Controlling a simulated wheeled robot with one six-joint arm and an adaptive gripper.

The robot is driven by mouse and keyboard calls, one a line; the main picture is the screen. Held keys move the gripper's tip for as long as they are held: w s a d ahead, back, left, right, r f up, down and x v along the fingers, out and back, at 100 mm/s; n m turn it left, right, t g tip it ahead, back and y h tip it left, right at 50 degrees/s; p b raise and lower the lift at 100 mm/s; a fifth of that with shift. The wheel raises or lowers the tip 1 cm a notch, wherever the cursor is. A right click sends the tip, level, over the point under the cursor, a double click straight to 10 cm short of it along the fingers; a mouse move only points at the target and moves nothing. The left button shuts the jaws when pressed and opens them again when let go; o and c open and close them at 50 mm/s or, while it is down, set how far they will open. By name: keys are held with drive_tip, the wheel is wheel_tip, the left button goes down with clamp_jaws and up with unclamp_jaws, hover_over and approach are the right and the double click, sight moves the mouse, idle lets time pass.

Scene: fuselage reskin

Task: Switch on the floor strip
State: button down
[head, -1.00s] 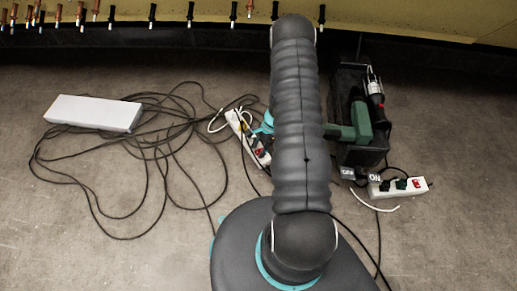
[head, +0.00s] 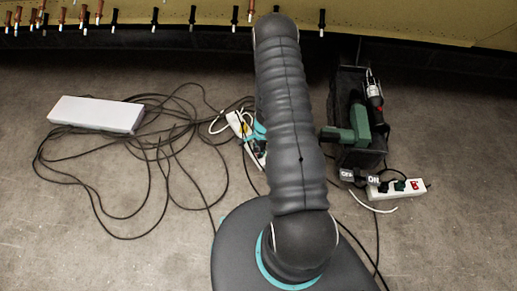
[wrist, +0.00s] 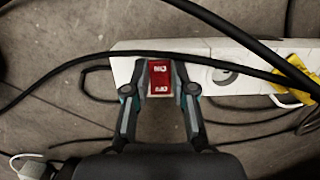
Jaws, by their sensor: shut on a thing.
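A white power strip (head: 235,124) lies on the floor in the head view, partly hidden by my arm. In the wrist view the strip (wrist: 205,52) runs across the top, with a red rocker switch (wrist: 160,78) near its left end. The switch's small white lettering is hard to read, and I cannot tell which side is pressed. My gripper (wrist: 160,90) has a fingertip at each side of the red switch and is shut on it. A yellow plug (wrist: 296,76) sits farther right on the strip. In the head view the gripper is mostly hidden behind my arm.
Black cables lie in loops on the left floor, and one (wrist: 200,57) crosses over the strip. A white box (head: 95,114) lies at left.

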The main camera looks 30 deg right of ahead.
drive_tip(key=shift+w, duration=0.15)
drive_tip(key=c, duration=1)
unclamp_jaws()
drive_tip(key=shift+o, duration=0.2)
drive_tip(key=shift+r, duration=0.1)
wheel_tip(320, 180, up, 12)
drive_tip(key=d, duration=0.1)
drive_tip(key=shift+d, duration=0.3)
